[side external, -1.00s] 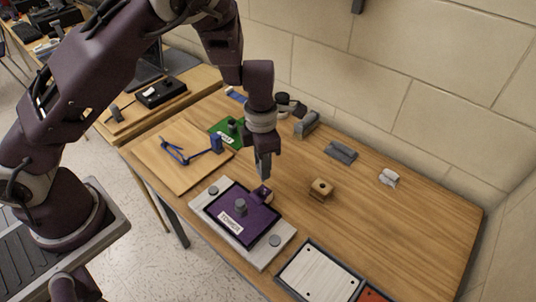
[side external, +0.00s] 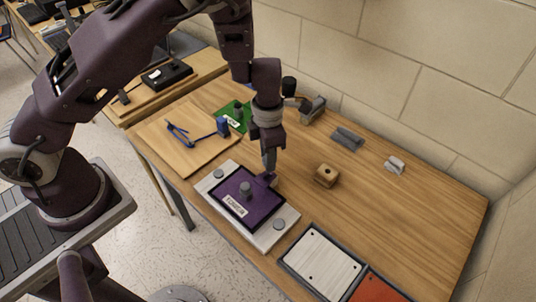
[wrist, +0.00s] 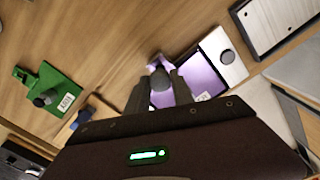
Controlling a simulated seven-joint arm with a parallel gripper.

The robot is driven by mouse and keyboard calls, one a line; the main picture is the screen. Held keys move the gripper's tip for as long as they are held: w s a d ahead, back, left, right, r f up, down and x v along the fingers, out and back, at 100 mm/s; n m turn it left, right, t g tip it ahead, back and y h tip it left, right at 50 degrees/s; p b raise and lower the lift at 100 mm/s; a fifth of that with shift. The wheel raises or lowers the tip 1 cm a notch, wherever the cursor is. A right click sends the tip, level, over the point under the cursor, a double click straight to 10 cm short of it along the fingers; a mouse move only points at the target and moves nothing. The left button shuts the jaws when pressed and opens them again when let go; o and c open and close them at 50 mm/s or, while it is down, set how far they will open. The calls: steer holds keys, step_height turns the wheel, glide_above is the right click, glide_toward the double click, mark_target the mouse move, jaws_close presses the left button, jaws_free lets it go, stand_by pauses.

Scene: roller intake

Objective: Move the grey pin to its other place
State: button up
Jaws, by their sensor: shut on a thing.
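The purple plate (side external: 232,200), with a white label, lies on a pale base (side external: 262,237) near the front of the table. A small purple bracket (side external: 266,181) rises at its back edge. My gripper (side external: 269,168) points down with its tips at this bracket. In the wrist view, a dark grey rounded thing, seemingly the grey pin (wrist: 160,80), sits between my fingertips, with the purple bracket (wrist: 154,66) just beyond. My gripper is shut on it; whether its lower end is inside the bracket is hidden.
A small wooden block with a hole (side external: 326,175) stands right of my gripper. A green plate (side external: 236,113) with a grey knob and a wooden board with a blue part (side external: 222,126) lie left. Grey blocks (side external: 347,139) stand near the wall. A white panel (side external: 320,262) lies front right.

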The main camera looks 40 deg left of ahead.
steer(key=shift+f, duration=0.1)
steer(key=shift+f, duration=0.65)
steer(key=shift+f, duration=1.2)
steer(key=o, duration=1)
steer(key=shift+o, duration=0.2)
